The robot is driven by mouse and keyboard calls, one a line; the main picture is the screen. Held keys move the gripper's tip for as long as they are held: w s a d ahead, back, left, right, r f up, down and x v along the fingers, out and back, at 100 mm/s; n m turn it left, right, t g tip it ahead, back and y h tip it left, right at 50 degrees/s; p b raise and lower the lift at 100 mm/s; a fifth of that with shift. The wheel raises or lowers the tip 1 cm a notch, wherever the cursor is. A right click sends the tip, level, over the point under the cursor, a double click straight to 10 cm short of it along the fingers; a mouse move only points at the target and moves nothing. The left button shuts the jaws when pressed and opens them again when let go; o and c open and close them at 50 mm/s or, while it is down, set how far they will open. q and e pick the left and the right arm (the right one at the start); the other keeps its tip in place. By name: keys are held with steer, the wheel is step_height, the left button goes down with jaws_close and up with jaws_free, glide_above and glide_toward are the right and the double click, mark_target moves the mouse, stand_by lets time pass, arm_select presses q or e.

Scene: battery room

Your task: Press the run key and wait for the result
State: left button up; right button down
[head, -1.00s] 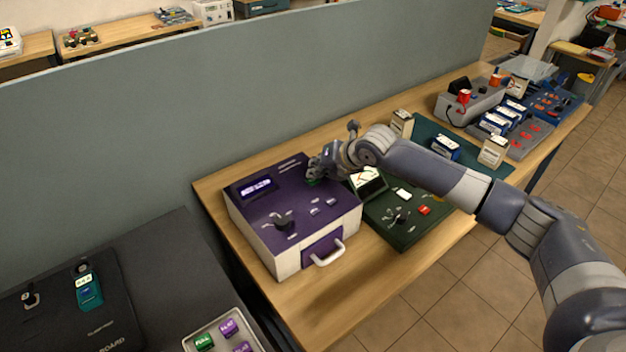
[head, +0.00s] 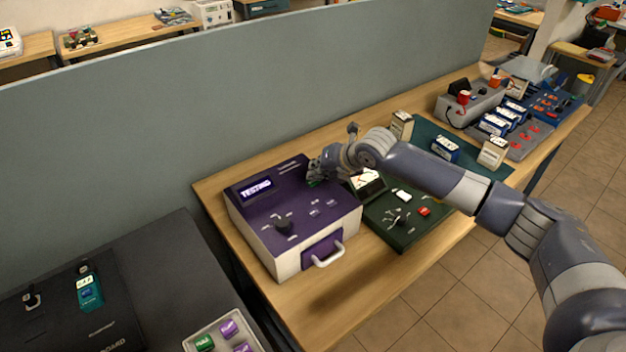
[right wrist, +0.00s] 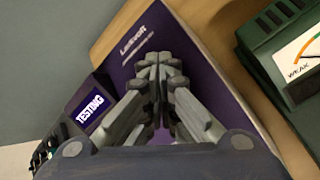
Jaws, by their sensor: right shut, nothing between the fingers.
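The purple and white tester (head: 262,228) stands on the wooden bench in the head view, with a black knob, a drawer with a white handle and a small display (head: 256,188). The display reads TESTING; it also shows in the right wrist view (right wrist: 88,107). My right gripper (head: 314,180) is at the tester's top right edge, its fingers together with nothing between them. In the right wrist view the fingertips (right wrist: 158,66) are over the purple top panel. The run key is not visible, hidden by the gripper. My left gripper is not in view.
A green meter device (head: 405,222) stands right of the tester, close to my right arm. Battery blocks (head: 445,149) and a grey charger (head: 470,100) stand farther right. A grey partition (head: 250,90) runs behind the bench. A black table is at lower left.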

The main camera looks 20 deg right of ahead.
steer(key=shift+r+p, duration=0.3)
steer(key=shift+r, duration=0.25)
step_height(320, 180, up, 5)
steer(key=p, duration=0.4)
steer(key=shift+r+p, duration=0.1)
steer(key=shift+p, duration=0.2)
stand_by(0.5)
